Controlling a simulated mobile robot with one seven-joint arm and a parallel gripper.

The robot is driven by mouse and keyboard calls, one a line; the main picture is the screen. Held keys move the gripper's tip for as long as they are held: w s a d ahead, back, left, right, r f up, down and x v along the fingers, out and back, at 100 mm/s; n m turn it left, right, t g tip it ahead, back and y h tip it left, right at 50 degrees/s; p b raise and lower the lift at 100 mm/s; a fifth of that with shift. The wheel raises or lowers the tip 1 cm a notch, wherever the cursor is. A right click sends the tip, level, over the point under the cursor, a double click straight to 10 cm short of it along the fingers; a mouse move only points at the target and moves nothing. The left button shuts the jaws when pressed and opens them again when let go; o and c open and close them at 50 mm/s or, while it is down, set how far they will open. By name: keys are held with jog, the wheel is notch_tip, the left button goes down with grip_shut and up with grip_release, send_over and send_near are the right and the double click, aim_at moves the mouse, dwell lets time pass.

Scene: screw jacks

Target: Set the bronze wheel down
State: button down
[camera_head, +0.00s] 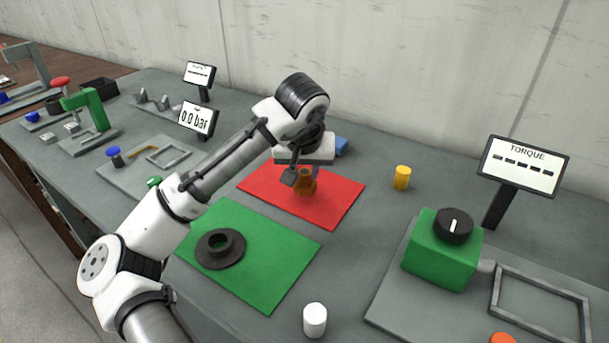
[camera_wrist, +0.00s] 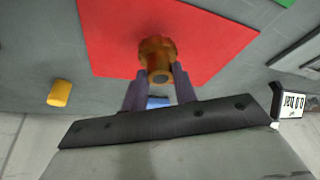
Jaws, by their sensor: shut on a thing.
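The bronze wheel (camera_head: 306,182) is a small amber-brown knobbed piece over the red mat (camera_head: 342,205). In the wrist view the bronze wheel (camera_wrist: 157,54) sits between the tips of my gripper's two fingers, with the red mat (camera_wrist: 112,40) behind it. My gripper (camera_head: 300,180) is shut on it and points down at the mat. I cannot tell whether the wheel's underside touches the mat. My gripper's fingers also show in the wrist view (camera_wrist: 159,82).
A green mat (camera_head: 278,270) with a dark flanged ring (camera_head: 220,248) lies in front. A yellow cylinder (camera_head: 402,178) stands right of the red mat, a white cylinder (camera_head: 315,320) nearer. A blue object (camera_head: 342,146) is behind. A green torque box (camera_head: 441,255) stands at right.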

jog(key=shift+f, duration=1)
jog(key=shift+f, duration=0.1)
jog(key=c, duration=1.1)
grip_release()
jog(key=shift+r, duration=0.25)
jog(key=v, duration=1.1)
jog(key=shift+s+r+b, duration=0.25)
jog(key=shift+r+b, duration=0.1)
jog(key=shift+b, duration=0.1)
